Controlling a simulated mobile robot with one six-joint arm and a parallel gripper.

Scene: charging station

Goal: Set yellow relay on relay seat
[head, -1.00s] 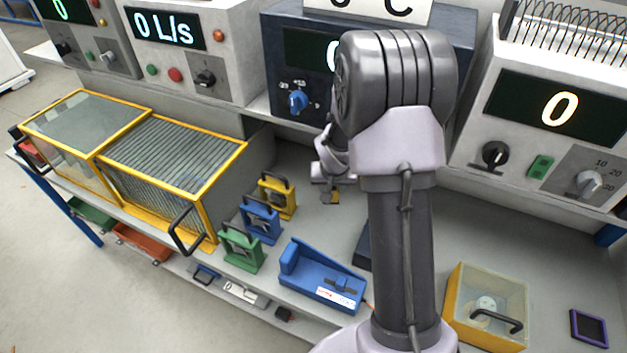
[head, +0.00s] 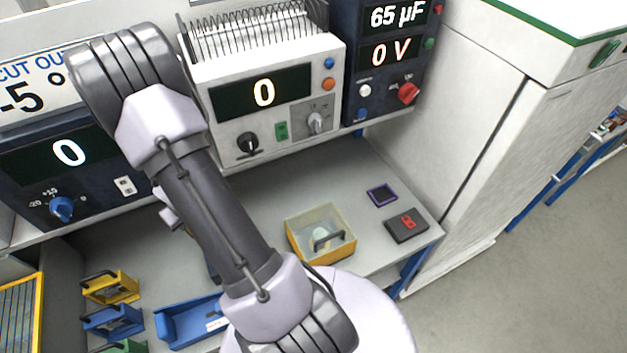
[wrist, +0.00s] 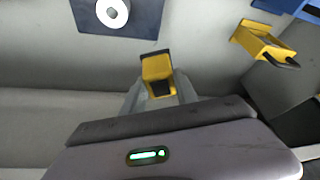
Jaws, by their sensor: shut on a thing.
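In the wrist view my gripper (wrist: 159,88) is shut on a small yellow block with a dark face, the yellow relay (wrist: 156,66). It is held above the grey bench top. In the head view my arm hides the relay and most of the gripper. I cannot tell for sure which thing is the relay seat. A dark blue plate with a white ring (wrist: 112,28) lies beyond the relay at the upper left of the wrist view. A purple-framed square (head: 381,195) lies on the bench at right in the head view.
A yellow box with a clear lid and black handle (head: 296,240) stands right of my arm. A dark block with red marks (head: 406,226) lies near the bench's right end. Yellow (head: 112,288) and blue (head: 112,322) handled blocks and a blue tray (head: 180,325) stand at left.

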